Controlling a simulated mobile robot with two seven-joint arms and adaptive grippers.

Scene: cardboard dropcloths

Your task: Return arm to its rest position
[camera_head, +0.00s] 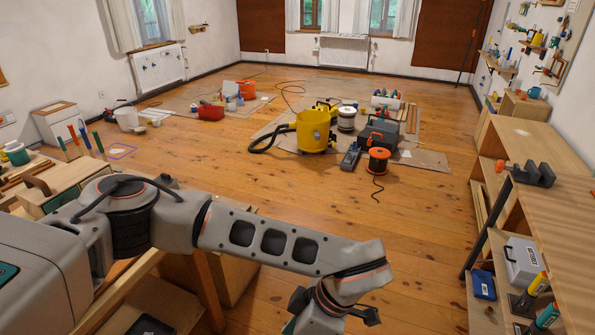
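My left arm (268,240) comes in from the left and reaches across the lower part of the head view, bent down at the wrist. Its gripper (332,312) is at the bottom edge, below the wrist, in front of bare floor. The frame cuts off its lower part and the fingertips do not show clearly, so I cannot tell whether it is open or shut. I see nothing held in it. My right arm and gripper are not in view.
A wooden bench (48,192) with tools lies close behind my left arm. A wooden shelf unit (549,207) stands at the right. A yellow vacuum (313,131), toolbox (379,134) and orange cable reel (377,160) sit on cardboard farther off. The wooden floor (420,250) between is clear.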

